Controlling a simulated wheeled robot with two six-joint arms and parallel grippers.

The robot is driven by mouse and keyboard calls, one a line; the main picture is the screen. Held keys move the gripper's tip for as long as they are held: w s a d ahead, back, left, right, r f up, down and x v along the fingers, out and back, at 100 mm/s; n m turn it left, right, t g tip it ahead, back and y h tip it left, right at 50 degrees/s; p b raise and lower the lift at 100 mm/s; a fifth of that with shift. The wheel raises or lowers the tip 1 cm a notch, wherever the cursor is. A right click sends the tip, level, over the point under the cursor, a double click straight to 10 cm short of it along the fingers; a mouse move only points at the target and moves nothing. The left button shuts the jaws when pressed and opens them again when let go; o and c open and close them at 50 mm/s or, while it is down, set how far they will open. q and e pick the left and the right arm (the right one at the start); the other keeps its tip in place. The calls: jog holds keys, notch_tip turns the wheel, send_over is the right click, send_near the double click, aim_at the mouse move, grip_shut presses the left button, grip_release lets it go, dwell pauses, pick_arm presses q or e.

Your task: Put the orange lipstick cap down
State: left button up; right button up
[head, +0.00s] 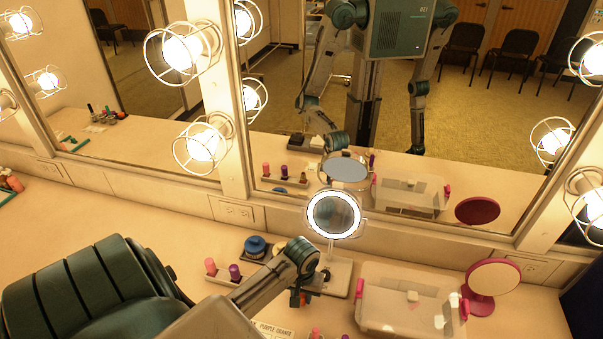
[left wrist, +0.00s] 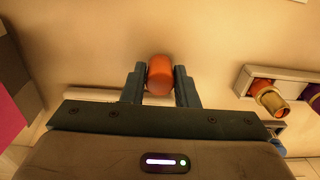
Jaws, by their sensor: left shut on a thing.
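The orange lipstick cap (left wrist: 160,75) is held between the two fingers of my left gripper (left wrist: 159,88) in the left wrist view. In the head view, my left gripper (head: 301,297) is low over the counter, in front of the lit round mirror (head: 334,213). The cap is small there and mostly hidden by the gripper. I cannot tell whether it touches the counter. An orange lipstick in a gold tube (left wrist: 270,98) shows to the right in the left wrist view. My right gripper is not directly in view; the wall mirror reflects a hanging arm.
Pink (head: 210,267) and purple (head: 235,272) lipsticks stand left of my gripper, near a blue round jar (head: 255,246). A clear bin (head: 375,325) with pink handles and a pink-framed mirror (head: 493,280) stand to the right. A label card (head: 272,330) lies in front.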

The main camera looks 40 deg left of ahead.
aim_at(302, 295)
pick_arm(q)
jog(key=shift+f, duration=0.25)
pick_arm(e)
jog(key=shift+a, duration=0.3)
pick_arm(q)
jog(key=o, duration=0.9)
jog(key=shift+o, duration=0.2)
pick_arm(e)
jog(key=shift+a, duration=0.1)
pick_arm(q)
jog(key=shift+r, duration=0.2)
notch_tip(302, 295, up, 12)
jog(key=b, duration=0.1)
pick_arm(e)
jog(key=shift+d+f, duration=0.3)
jog(key=shift+f, duration=0.4)
pick_arm(q)
jog(key=shift+f, duration=0.1)
pick_arm(e)
jog(key=shift+a, duration=0.25)
